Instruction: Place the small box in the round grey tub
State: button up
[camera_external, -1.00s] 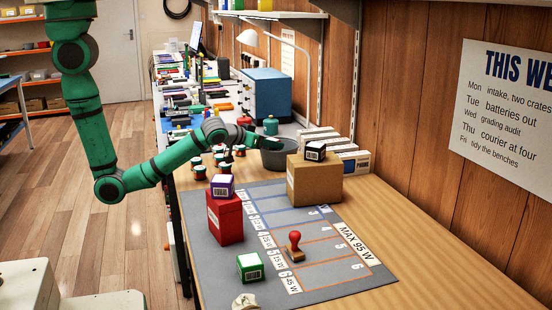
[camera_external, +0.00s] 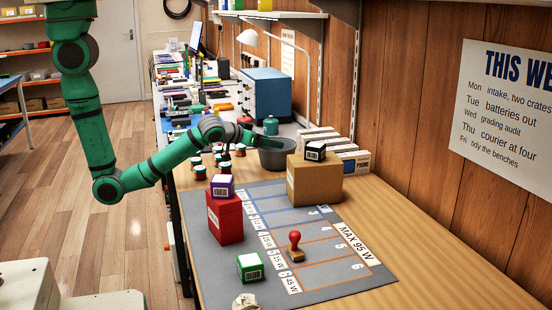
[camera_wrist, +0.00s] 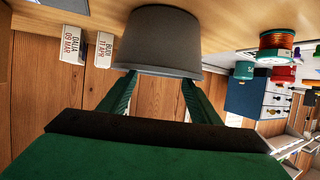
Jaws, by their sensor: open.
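The round grey tub (camera_external: 279,160) stands on the bench behind the cardboard box; its inside is only partly visible. My gripper (camera_external: 256,140) is at the tub's left side, near rim height. In the wrist view my open gripper (camera_wrist: 154,76) has nothing between its fingers, and the tub (camera_wrist: 158,38) appears upside down just beyond the fingertips; contact is unclear. Three small boxes show: a black-and-white one (camera_external: 315,151) on the cardboard box, a purple-and-white one (camera_external: 221,186) on the red box, and a green-and-white one (camera_external: 250,267) on the mat. Which one the task means is unclear.
The tall red box (camera_external: 225,220) and cardboard box (camera_external: 315,182) stand on the grey mat (camera_external: 215,270). A red-handled stamp (camera_external: 295,246) stands among the marked cells. White cartons (camera_external: 353,160) line the wall. The bench's right side is clear.

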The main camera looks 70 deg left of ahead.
jog(key=v, duration=1.1)
